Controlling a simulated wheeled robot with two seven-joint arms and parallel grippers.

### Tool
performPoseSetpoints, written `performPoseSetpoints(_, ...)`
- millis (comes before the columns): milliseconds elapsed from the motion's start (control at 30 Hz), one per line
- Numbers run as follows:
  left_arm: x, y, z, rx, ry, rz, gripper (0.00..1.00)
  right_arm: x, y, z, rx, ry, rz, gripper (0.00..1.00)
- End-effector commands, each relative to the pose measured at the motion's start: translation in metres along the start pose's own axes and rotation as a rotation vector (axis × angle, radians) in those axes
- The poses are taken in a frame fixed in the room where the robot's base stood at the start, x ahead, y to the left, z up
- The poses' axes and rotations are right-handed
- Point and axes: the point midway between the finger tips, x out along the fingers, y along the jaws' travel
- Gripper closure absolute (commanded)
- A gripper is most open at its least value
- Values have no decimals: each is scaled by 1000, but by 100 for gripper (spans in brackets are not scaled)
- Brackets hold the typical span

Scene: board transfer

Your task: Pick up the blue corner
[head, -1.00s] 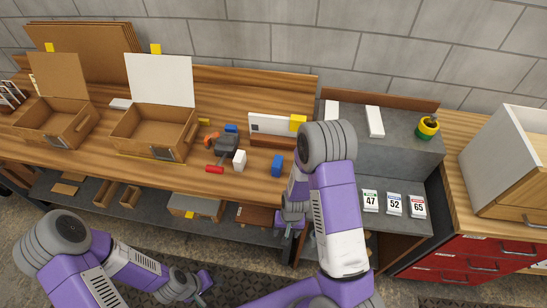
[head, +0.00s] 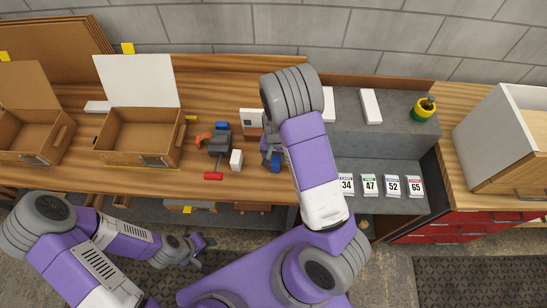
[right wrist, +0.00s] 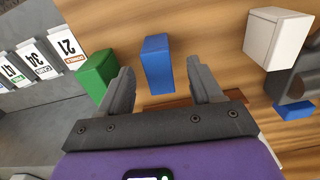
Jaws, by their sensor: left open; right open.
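A blue block (right wrist: 157,63) stands on the wooden bench, in front of and between the spread fingers of my right gripper (right wrist: 161,66) in the right wrist view. The fingers are open and do not grip it. In the head view only part of the blue block (head: 276,163) shows beside my right gripper (head: 267,148). A second blue piece (head: 221,126) lies further back, beside a dark grey tool; it also shows at the right of the right wrist view (right wrist: 294,111). My left gripper (head: 197,242) is open, low in front of the bench and away from the blocks.
A green block (right wrist: 97,73) stands close beside one right finger. A white block (head: 236,160) and a red-handled tool (head: 214,176) are left of the blue block. Open cardboard boxes (head: 130,135) stand on the left. Numbered cards (head: 370,184) line a grey shelf on the right.

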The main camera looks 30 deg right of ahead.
Motion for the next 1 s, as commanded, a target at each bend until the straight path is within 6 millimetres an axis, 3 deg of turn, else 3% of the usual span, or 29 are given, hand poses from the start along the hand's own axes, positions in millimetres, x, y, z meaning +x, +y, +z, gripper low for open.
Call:
performPoseSetpoints(333,-2,1,0,0,1,0,57,48,2,-6,2,-1,0,35)
performPoseSetpoints(633,-2,1,0,0,1,0,57,53,2,-7,0,2,-2,35)
performPoseSetpoints(1000,-2,1,0,0,1,0,57,52,2,-7,0,2,-1,89)
